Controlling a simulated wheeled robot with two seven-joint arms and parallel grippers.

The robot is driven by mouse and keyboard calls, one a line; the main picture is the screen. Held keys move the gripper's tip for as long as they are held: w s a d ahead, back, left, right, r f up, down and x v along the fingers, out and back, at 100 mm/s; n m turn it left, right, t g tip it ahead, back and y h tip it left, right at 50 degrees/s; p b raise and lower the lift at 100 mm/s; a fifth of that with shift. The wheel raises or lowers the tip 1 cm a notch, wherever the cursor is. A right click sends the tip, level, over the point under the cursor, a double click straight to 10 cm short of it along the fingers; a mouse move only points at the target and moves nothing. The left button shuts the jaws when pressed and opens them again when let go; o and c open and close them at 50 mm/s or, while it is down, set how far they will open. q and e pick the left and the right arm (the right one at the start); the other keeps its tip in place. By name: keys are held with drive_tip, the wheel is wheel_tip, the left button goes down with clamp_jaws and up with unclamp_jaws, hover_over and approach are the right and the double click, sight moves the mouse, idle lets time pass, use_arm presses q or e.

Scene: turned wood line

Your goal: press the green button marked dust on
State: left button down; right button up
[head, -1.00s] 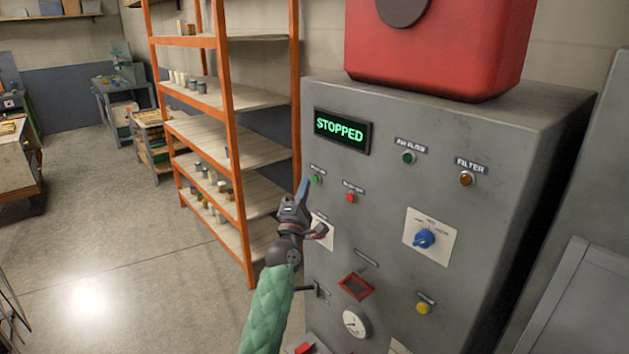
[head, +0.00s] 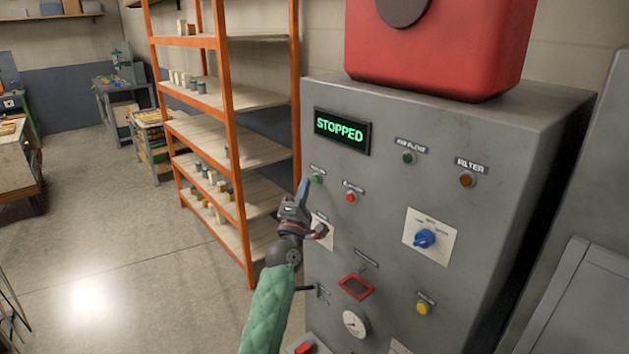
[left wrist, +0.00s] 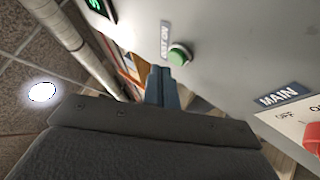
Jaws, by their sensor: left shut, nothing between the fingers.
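The green button (head: 316,179) is on the left side of the grey cabinet's front, under the display. It also shows in the left wrist view as a green cap (left wrist: 179,54) in a metal ring, beside a label of which "ST ON" can be read. My left gripper (head: 302,188) is shut and empty, its blue fingertips just left of and slightly below the button. In the left wrist view the fingertips (left wrist: 162,85) are close to the button, with a visible gap. The display (head: 342,131) reads STOPPED. My right gripper is not in view.
The grey cabinet (head: 455,295) also carries a red button (head: 351,198), a green airflow lamp (head: 407,158), an amber filter lamp (head: 466,179), a blue knob (head: 424,239) and a yellow button (head: 423,308). Orange shelving (head: 226,120) stands close on the left. Open floor lies further left.

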use_arm(q)
drive_tip(key=shift+w+d, duration=0.2)
drive_tip(key=shift+d, duration=0.1)
idle(0.4)
drive_tip(key=shift+w+d, duration=0.1)
idle(0.4)
drive_tip(key=shift+w+d, duration=0.15)
drive_tip(key=shift+d, duration=0.1)
idle(0.5)
drive_tip(key=shift+a, duration=0.15)
drive_tip(key=shift+s+a, duration=0.45)
idle(0.4)
